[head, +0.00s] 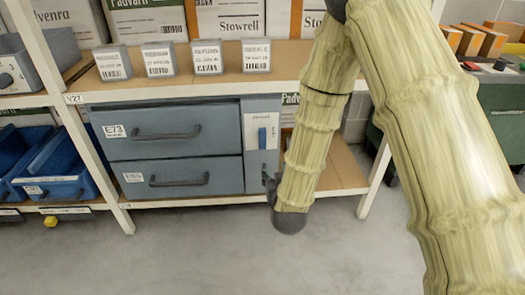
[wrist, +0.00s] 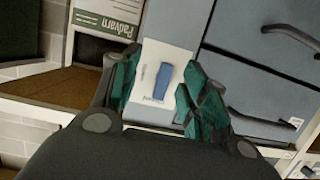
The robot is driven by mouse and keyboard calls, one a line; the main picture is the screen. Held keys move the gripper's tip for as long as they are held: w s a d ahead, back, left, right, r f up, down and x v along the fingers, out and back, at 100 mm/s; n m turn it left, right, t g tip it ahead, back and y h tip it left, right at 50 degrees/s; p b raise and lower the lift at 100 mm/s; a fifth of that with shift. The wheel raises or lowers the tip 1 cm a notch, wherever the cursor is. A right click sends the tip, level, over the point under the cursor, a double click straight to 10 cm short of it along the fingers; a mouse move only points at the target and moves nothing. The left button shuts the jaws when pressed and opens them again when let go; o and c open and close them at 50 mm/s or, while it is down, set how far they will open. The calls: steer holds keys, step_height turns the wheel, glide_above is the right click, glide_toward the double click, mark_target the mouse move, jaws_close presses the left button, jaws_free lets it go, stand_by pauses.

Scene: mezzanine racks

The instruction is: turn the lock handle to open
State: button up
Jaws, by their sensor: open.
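The lock handle (head: 262,138) is a small blue bar on a white plate (head: 262,121), on the narrow grey panel right of two drawers. It stands upright, in line with the plate. In the wrist view the handle (wrist: 162,81) shows between the two teal fingers of my gripper (wrist: 161,60), which are spread apart and empty. The fingers appear on either side of the plate; I cannot tell how far they are from the panel.
The upper drawer (head: 170,133) and lower drawer (head: 180,179) are shut, with dark bar handles. Small labelled boxes (head: 159,60) stand on the shelf above. Blue bins (head: 58,165) are at left. The floor in front is clear.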

mark_target(263, 139)
steer(key=w+a+r+t+b, duration=0.1)
steer(key=w+b, duration=0.2)
steer(key=w, duration=0.1)
steer(key=w+a+r+t+b, duration=0.1)
steer(key=w+b, duration=0.2)
steer(key=w, duration=0.2)
steer(key=w+r+t+b, duration=0.1)
steer(key=w+b, duration=0.2)
steer(key=w, duration=0.2)
steer(key=shift+w+a+r+b, duration=0.25)
steer(key=shift+a+r+b, duration=0.1)
steer(key=shift+a, duration=0.05)
jaws_close()
